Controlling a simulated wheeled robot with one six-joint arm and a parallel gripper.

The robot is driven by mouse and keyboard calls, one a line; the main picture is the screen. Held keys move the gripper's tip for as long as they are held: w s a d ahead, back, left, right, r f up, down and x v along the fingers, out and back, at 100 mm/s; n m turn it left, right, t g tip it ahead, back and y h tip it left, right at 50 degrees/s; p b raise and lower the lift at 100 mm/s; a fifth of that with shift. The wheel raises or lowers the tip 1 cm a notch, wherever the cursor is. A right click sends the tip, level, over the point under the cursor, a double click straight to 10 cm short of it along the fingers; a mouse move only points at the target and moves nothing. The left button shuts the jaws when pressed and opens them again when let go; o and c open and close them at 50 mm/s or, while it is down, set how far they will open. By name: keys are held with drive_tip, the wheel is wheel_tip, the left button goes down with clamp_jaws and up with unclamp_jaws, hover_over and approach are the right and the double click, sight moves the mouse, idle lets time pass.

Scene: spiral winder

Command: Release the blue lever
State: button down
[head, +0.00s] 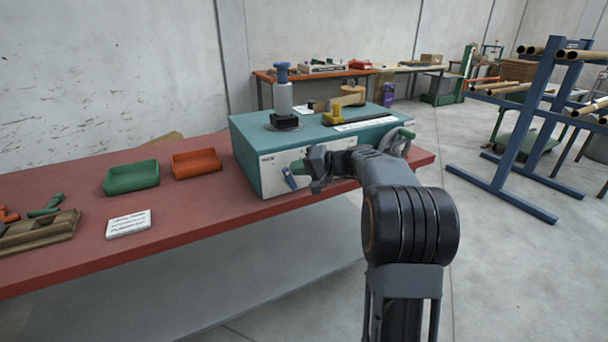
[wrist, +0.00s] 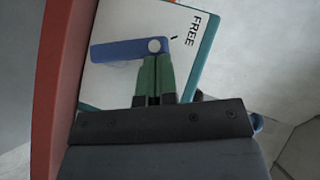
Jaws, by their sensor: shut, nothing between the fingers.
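The blue lever (head: 289,178) is on the white front panel of the teal machine (head: 345,134). In the wrist view the blue lever (wrist: 117,50) extends left from a round pale pivot, with a short end on the right. The word FREE (wrist: 193,31) and a short black mark are printed on the panel, right of the pivot. My gripper (head: 298,166) is in front of the panel by the lever. In the wrist view its green fingers (wrist: 156,62) are shut together, with their tips just below the pivot. I cannot tell whether they touch the lever.
The machine stands on a red-topped table (head: 215,196). A green tray (head: 131,177), an orange tray (head: 196,163) and a white sign (head: 129,224) lie left of it. A handwheel (head: 398,142) is at the machine's right end. A blue rack (head: 525,125) stands farther right.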

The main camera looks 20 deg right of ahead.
drive_tip(key=shift+s+a+n+h+b, duration=0.1)
drive_tip(key=shift+a+n+h+b, duration=0.55)
drive_tip(key=shift+h, duration=0.25)
drive_tip(key=shift+a+g, duration=0.1)
drive_tip(key=shift+g, duration=0.2)
drive_tip(key=w+d+p+v, duration=0.1)
drive_tip(key=w+p+v, duration=0.1)
drive_tip(key=v, duration=1)
drive_tip(key=shift+s+d+r+p, duration=0.2)
drive_tip(key=shift+d+r+p, duration=0.3)
drive_tip(key=shift+d+r, duration=0.05)
